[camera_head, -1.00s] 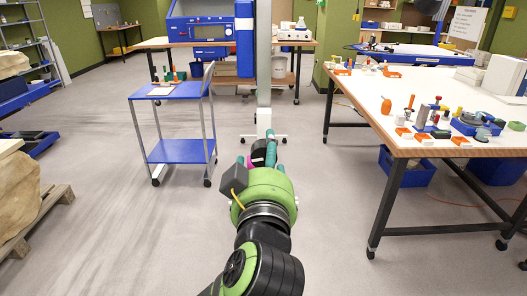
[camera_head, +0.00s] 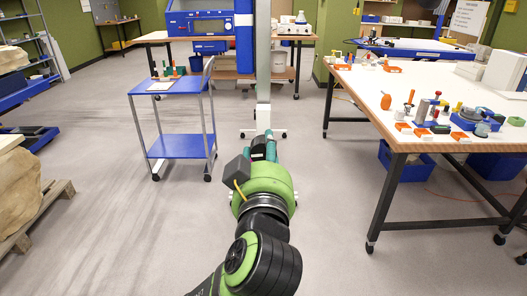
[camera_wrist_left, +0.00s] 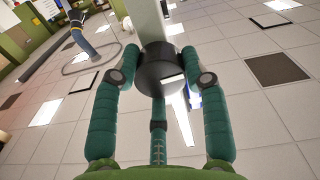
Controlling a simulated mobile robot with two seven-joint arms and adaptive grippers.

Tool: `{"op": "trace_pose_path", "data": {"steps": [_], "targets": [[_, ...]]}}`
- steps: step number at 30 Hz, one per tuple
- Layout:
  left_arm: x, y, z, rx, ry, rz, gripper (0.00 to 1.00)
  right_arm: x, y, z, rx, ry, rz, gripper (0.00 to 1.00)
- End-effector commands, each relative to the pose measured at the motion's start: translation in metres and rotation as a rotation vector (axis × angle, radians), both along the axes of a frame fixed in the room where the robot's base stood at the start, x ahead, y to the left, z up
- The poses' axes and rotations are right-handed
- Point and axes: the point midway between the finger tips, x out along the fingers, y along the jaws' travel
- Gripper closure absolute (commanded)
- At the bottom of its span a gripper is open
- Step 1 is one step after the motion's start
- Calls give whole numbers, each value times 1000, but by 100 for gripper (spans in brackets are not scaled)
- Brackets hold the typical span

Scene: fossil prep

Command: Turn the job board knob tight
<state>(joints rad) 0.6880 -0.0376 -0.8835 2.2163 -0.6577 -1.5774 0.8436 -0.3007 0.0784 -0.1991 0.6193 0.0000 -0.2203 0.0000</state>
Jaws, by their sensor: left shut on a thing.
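The job board knob shows in the left wrist view as a dark round knob (camera_wrist_left: 155,72) at a pale upright post (camera_wrist_left: 148,22). My left gripper (camera_wrist_left: 160,75) has its teal fingers shut around it, one on each side and one below. How tight the knob is cannot be seen. My right gripper is not in view.
A blue two-shelf cart (camera_head: 180,147) stands left of the post. A white worktable (camera_head: 390,113) with tools and orange parts is on the right, with a blue bin (camera_head: 405,165) under it. A pallet with a rock (camera_head: 18,195) is at left. The floor between is clear.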

Motion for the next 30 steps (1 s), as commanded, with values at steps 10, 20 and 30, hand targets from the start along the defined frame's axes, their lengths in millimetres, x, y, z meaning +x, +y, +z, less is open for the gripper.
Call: {"op": "trace_pose_path", "data": {"steps": [10,20,30], "targets": [[0,1,5,261,-3,2,88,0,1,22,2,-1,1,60],[0,0,7,576,-4,3,88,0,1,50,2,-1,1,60],[0,0,8,900,-5,3,88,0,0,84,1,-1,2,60]]}}
